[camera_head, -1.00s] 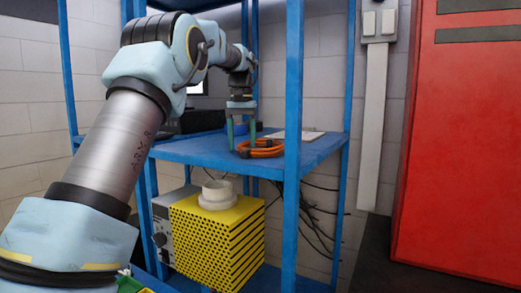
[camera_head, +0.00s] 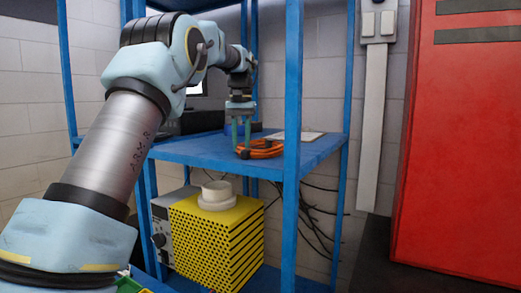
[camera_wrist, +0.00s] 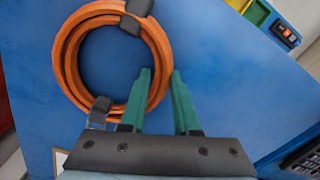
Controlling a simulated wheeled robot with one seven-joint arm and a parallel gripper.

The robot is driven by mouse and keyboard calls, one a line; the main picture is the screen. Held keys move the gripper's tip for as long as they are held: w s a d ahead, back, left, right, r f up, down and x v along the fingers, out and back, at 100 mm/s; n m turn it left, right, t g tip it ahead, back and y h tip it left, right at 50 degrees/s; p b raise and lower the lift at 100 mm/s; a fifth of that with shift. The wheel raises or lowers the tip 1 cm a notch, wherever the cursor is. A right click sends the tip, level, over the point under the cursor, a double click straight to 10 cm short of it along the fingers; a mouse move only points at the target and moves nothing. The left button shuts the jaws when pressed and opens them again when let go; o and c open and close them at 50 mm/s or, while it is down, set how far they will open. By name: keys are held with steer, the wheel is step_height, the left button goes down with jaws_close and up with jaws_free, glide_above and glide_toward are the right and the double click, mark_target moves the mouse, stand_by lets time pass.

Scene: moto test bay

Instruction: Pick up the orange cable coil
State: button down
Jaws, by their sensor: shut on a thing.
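The orange cable coil (camera_head: 262,148) lies on the blue shelf (camera_head: 195,150), with dark ties around it. In the wrist view the coil (camera_wrist: 66,58) fills the upper left, a ring with two dark ties. My gripper (camera_head: 241,150) points down at the coil's left side, its green fingers close together. In the wrist view my gripper (camera_wrist: 160,75) has one finger inside the ring and one outside, shut on the right side of the cable bundle. The coil appears to rest on the shelf; a small gap beneath it cannot be ruled out.
A yellow perforated box (camera_head: 215,240) is on the lower level. A red cabinet (camera_head: 465,150) stands at right.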

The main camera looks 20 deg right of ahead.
steer(key=shift+r, duration=0.2)
step_height(320, 180, up, 9)
steer(key=shift+w+f, duration=0.1)
steer(key=shift+f, duration=0.1)
steer(key=shift+r, duration=0.5)
stand_by(0.7)
